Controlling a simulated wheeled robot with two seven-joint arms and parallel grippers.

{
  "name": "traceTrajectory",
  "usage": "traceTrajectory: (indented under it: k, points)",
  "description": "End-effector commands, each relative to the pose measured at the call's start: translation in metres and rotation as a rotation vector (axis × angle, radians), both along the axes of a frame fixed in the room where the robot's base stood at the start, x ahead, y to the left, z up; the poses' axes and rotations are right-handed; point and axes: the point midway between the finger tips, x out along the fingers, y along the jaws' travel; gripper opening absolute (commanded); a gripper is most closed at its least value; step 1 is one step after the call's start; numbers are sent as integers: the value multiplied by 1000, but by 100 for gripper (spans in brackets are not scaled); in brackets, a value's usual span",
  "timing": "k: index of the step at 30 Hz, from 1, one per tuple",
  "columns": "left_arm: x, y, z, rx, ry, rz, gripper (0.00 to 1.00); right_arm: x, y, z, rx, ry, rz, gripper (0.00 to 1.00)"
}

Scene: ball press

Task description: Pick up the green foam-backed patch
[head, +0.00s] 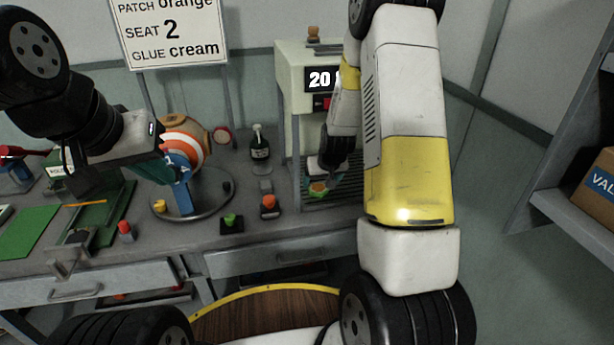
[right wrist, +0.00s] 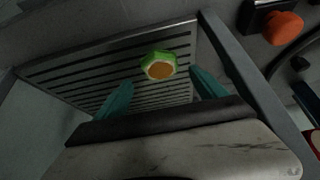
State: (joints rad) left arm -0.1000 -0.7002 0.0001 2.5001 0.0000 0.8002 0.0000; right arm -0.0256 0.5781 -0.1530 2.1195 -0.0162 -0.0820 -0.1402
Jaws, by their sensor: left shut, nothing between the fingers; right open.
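The green patch (right wrist: 158,66) with an orange-brown face lies on the slatted grate (right wrist: 75,72) in the right wrist view. It also shows small in the head view (head: 318,189), inside the press. My right gripper (right wrist: 162,92) is open. Its teal fingers stand to either side of the patch in the picture, with the patch beyond the tips, apart from both. My left gripper (head: 172,170) is shut and empty, in front of the striped ball (head: 186,140); whether it touches the ball or its blue stand cannot be told.
The press (head: 298,75) shows 20 on its display, and its posts flank the grate. An orange knob on a black base (right wrist: 284,28) is beyond the frame's right post. A green piece on a black base (head: 230,222), an orange one (head: 268,204) and a bottle (head: 259,145) stand on the bench.

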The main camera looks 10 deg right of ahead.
Motion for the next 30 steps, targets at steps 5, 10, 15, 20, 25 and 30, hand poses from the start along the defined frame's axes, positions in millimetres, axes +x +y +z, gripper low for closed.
traceTrajectory:
  k: [5, 10, 15, 20, 25, 30]
  points:
    - [0, 0, 0, 0, 0, 0, 0, 14, 2, -25, 0, 1, 0, 81]
    - [0, 0, 0, 0, 0, 0, 0, 22, 2, -38, 1, 0, 0, 81]
    - [0, 0, 0, 0, 0, 0, 0, 23, 2, -38, 1, -1, 0, 81]
    - [0, 0, 0, 0, 0, 0, 0, 23, 2, -38, 1, -1, 0, 61]
    - [0, 0, 0, 0, 0, 0, 0, 23, 2, -38, 1, -1, 0, 28]
    - [0, 0, 0, 0, 0, 0, 0, 23, 2, -38, 1, -1, 0, 15]
